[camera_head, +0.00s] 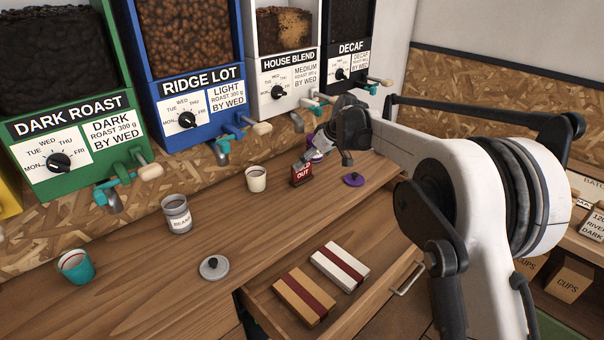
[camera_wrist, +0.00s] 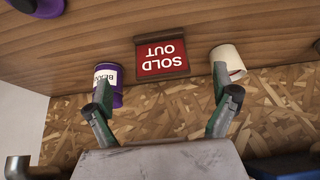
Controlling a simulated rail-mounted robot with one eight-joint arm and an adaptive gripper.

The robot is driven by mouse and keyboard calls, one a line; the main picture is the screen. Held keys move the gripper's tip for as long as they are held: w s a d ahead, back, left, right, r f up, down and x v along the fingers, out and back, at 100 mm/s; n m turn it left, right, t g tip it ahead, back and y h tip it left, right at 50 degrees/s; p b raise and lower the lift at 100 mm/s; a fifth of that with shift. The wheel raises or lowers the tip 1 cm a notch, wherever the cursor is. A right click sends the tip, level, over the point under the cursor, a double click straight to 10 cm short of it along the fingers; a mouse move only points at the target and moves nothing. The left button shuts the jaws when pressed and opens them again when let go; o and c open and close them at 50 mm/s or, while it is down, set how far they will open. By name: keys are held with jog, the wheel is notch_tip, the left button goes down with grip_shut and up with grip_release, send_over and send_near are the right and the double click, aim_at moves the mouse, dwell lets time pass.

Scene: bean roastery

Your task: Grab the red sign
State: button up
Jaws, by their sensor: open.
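The red sign (camera_head: 302,174), marked "SOLD OUT", stands on the wooden counter below the house blend dispenser. In the wrist view the sign (camera_wrist: 162,64) is upside down, near the top centre, with its face visible. My gripper (camera_head: 330,150) is above the counter, just right of the sign in the head view. In the wrist view my gripper (camera_wrist: 162,80) is open, its two fingers apart on either side of the sign's line. Nothing is between the fingers, and the sign lies beyond their tips.
A purple bean can (camera_wrist: 108,88) and a cream cup (camera_wrist: 228,62) flank the sign closely. A purple lid (camera_head: 353,180) lies to the right. An open drawer (camera_head: 372,314) juts out in front.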

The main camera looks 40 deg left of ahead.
aim_at(303, 172)
jog(key=shift+p+x, duration=0.3)
jog(key=shift+x, duration=4.8)
jog(key=shift+c, duration=0.2)
jog(key=shift+d, duration=0.1)
jog(key=c, duration=1.1)
